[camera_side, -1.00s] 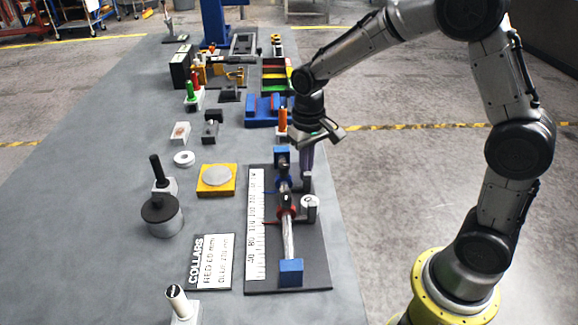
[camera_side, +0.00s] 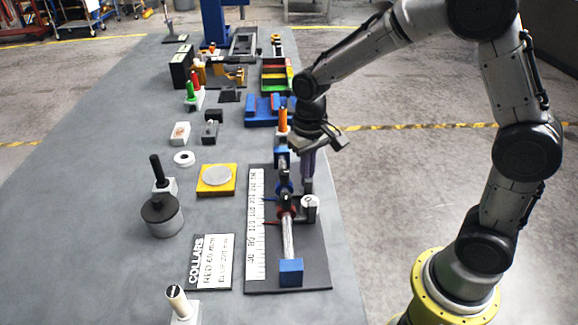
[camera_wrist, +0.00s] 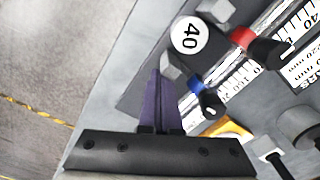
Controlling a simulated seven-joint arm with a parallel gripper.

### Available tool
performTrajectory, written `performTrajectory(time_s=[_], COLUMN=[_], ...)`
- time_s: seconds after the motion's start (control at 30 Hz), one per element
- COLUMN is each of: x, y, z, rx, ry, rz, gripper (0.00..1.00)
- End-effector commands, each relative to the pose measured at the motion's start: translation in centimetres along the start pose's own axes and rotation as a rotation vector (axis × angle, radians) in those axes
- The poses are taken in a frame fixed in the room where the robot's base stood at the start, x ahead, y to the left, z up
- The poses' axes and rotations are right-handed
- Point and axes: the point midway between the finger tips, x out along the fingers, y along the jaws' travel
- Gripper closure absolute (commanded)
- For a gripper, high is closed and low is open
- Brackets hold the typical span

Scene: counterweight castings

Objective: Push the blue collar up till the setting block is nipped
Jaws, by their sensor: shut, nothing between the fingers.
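The blue collar (camera_side: 284,187) sits on the horizontal rod (camera_side: 288,240), with the red collar (camera_side: 287,209) nearer the camera. In the wrist view the blue collar (camera_wrist: 196,85) has a dark knob. What looks like the setting block, a round white-topped piece marked 40 (camera_wrist: 187,36) with grey blocks at both ends, is beside the rod between the collars; it also shows in the side view (camera_side: 309,203). My gripper (camera_wrist: 160,74) is shut and empty, its purple fingers beside the rod by one grey end block. Whether they touch anything, or the block touches the collars, I cannot tell.
A white scale (camera_side: 256,235) lies along the rod on the dark base plate (camera_side: 312,265). Blue end blocks (camera_side: 291,271) hold the rod. An orange-topped post (camera_side: 283,119) stands behind. A yellow plate with a grey disc (camera_side: 216,180) lies left.

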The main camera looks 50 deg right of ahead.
Motion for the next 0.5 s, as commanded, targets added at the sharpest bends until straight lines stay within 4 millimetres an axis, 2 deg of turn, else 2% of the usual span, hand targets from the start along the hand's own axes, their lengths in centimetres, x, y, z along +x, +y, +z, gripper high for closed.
performTrajectory(time_s=[0.5], x=[0.03], y=[-0.62], z=[1.1], rx=[-0.002], ry=[-0.002], rz=[0.001], gripper=[1.0])
